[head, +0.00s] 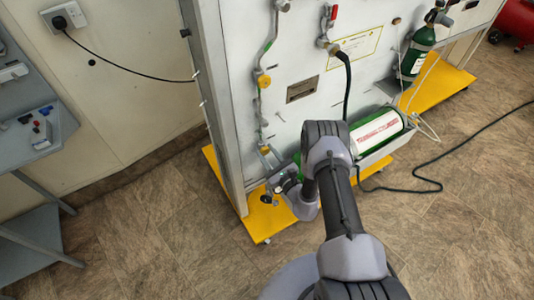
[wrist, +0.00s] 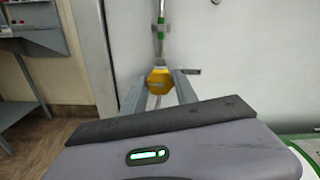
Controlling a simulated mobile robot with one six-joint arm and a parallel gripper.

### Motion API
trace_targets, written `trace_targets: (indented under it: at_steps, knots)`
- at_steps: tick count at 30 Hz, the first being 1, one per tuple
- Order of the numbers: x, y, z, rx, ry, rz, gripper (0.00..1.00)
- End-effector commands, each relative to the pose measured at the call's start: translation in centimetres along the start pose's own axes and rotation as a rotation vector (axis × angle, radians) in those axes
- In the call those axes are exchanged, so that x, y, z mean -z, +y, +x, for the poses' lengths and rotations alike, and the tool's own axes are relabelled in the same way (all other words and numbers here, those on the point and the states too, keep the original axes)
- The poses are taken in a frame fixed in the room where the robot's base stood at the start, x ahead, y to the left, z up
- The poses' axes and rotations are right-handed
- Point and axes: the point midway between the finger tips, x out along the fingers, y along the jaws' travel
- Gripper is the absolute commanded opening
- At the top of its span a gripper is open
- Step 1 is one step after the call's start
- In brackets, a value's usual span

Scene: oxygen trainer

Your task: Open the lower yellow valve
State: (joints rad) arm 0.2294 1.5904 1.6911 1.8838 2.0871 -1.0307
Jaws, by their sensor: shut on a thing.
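The lower yellow valve (wrist: 159,79) is a rounded yellow knob at the lower end of a vertical metal pipe with a green band. In the wrist view, my gripper (wrist: 158,73) has one grey finger on each side of the knob and is shut on it. In the head view, the lower yellow valve (head: 264,149) shows only as a small patch low on the panel, beside my gripper (head: 265,157). The fingers' contact faces are hidden. The knob's turned position cannot be told.
An upper yellow valve (head: 263,81) sits on the same pipe. A green-and-white cylinder (head: 378,128) lies to the right of my arm. A red-handled valve (head: 333,13) and hose are higher up.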

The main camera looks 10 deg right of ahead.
Motion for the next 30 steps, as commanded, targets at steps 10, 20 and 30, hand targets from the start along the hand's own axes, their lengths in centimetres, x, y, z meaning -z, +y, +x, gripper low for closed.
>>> trace_targets:
  at_steps: [10, 20, 30]
  knots:
    - [0.09, 0.06, -0.08, -0.001, 0.002, -0.228, 0.0]
    - [0.13, 0.08, -0.1, -0.001, 0.003, -0.347, 0.0]
    - [0.16, 0.09, -0.11, -0.001, 0.004, -0.367, 0.0]
